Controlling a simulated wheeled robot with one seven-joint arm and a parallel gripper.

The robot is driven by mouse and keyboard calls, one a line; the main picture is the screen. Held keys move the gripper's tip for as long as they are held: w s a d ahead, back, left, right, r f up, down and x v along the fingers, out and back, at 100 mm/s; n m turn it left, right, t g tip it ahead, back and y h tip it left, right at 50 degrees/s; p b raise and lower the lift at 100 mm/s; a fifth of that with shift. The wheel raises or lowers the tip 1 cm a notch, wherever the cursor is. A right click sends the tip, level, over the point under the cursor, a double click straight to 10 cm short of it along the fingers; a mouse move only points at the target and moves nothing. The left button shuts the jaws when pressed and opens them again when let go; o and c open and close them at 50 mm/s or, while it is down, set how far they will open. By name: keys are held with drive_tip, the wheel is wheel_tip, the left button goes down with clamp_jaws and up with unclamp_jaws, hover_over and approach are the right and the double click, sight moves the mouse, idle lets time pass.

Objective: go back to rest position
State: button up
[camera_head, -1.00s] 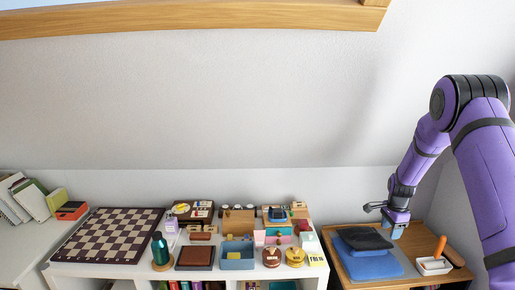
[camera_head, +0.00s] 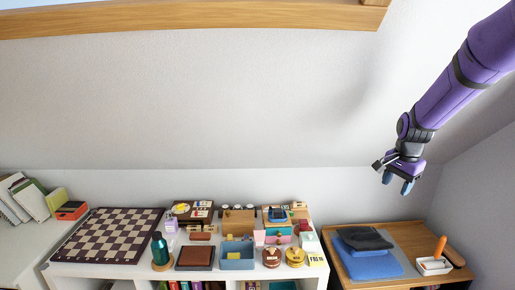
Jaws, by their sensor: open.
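My gripper (camera_head: 397,186) hangs from my purple arm at the right of the head view. It is raised in the air above the wooden side table and in front of the white wall. Its fingers point down and stand apart, with nothing seen between them. It touches nothing.
The wooden side table (camera_head: 408,231) holds blue folded cloth (camera_head: 370,264), a dark cloth (camera_head: 362,238) and a white tray (camera_head: 433,268) with an orange-handled tool. The white shelf (camera_head: 90,269) carries a chessboard (camera_head: 107,235), a blue bin (camera_head: 238,263), a teal bottle (camera_head: 160,249) and several small objects. The air above both is clear.

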drive_tip(key=s+a+r+n+t, duration=0.1)
drive_tip(key=s+a+r+n, duration=0.25)
drive_tip(key=s+r, duration=0.55)
drive_tip(key=s+a+r+n, duration=0.2)
drive_tip(key=s, duration=0.6)
drive_tip(key=s+a+r+n+t, duration=0.1)
drive_tip(key=s+a+r+n, duration=0.1)
drive_tip(key=s, duration=0.6)
drive_tip(key=s+a+r+n+t, duration=0.1)
drive_tip(key=s+n, duration=0.3)
drive_tip(key=s, duration=0.5)
drive_tip(key=shift+a+r, duration=0.8)
drive_tip(key=shift+a, duration=0.1)
drive_tip(key=shift+s, duration=0.1)
